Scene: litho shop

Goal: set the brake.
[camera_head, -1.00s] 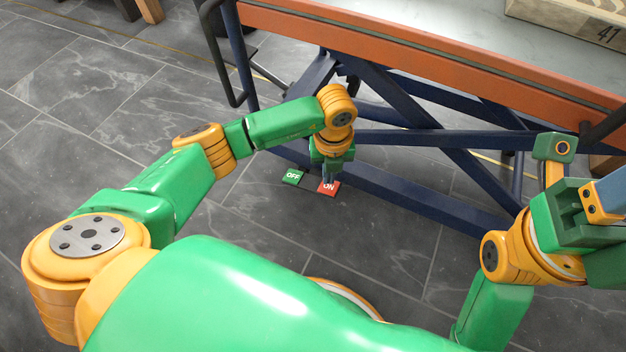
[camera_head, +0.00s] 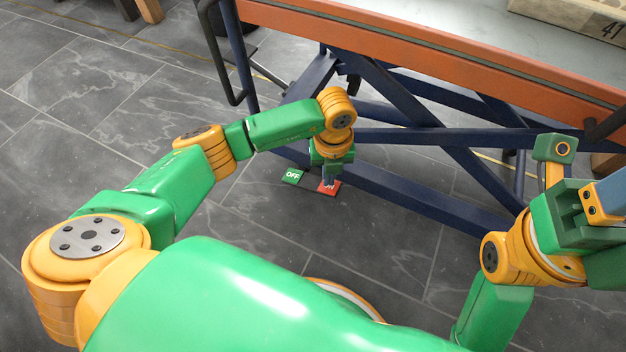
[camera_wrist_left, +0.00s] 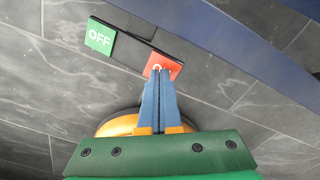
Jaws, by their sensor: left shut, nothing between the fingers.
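The brake pedals sit low by the floor beside the cart's blue frame. The red ON pedal (camera_head: 329,188) is partly hidden behind my left gripper (camera_head: 330,182). The green OFF pedal (camera_head: 292,176) is just left of it. In the left wrist view the red pedal (camera_wrist_left: 163,66) lies at the tips of my left gripper (camera_wrist_left: 160,72), and the green pedal (camera_wrist_left: 100,38) is up and left. The left fingers are shut and empty, pointing down at the red pedal. I cannot tell whether they touch it. My right gripper (camera_head: 592,205) is at the right edge, its fingers not clear.
The cart has an orange-edged grey top (camera_head: 400,55) and blue crossed legs (camera_head: 400,140) right behind my left gripper. A black handle (camera_head: 236,98) hangs at its left end. A box marked 41 (camera_head: 575,22) stands on top. The tiled floor (camera_head: 110,110) at left is clear.

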